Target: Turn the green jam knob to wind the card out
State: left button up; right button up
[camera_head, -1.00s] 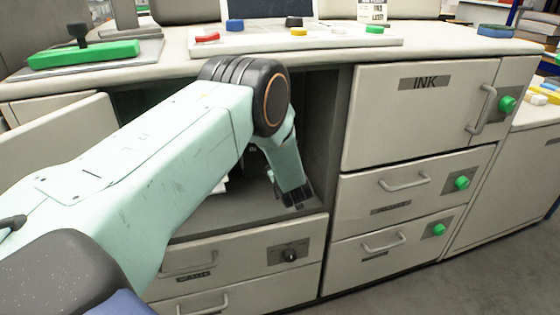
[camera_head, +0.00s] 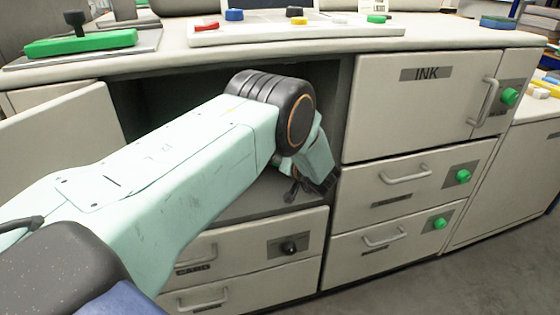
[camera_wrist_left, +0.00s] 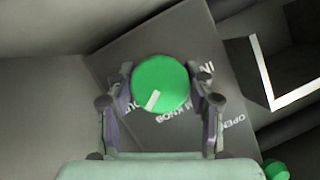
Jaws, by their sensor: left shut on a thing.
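The green jam knob (camera_wrist_left: 161,83) with a white pointer mark is in the left wrist view, on a dark panel (camera_wrist_left: 205,45) lettered IN, OUT, KNOB and OPEN. Its pointer leans down and left, near OUT. My left gripper (camera_wrist_left: 160,92) has a finger on each side of the knob and is shut on it. In the head view my left gripper (camera_head: 303,188) is inside the open cabinet bay, and the knob is hidden there. I cannot make out the card for certain; a white-edged dark shape (camera_wrist_left: 268,75) lies right of the panel. My right gripper is not in view.
Another green knob (camera_wrist_left: 276,170) is low right in the wrist view. The bay's open door (camera_head: 60,128) stands at left. The INK door (camera_head: 415,110) and drawers (camera_head: 410,180) with green knobs are right. The countertop (camera_head: 350,42) lies above the bay.

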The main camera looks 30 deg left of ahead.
pick_arm(q)
jog(key=shift+w+a+r+m, duration=0.1)
jog(key=shift+w+r+m, duration=0.05)
jog(key=shift+r+m, duration=0.15)
dwell(0.4)
jog(key=o, duration=1.2)
jog(key=shift+f, duration=0.2)
jog(key=shift+c, duration=0.2)
jog(key=v, duration=1.2)
jog(key=shift+f, duration=0.1)
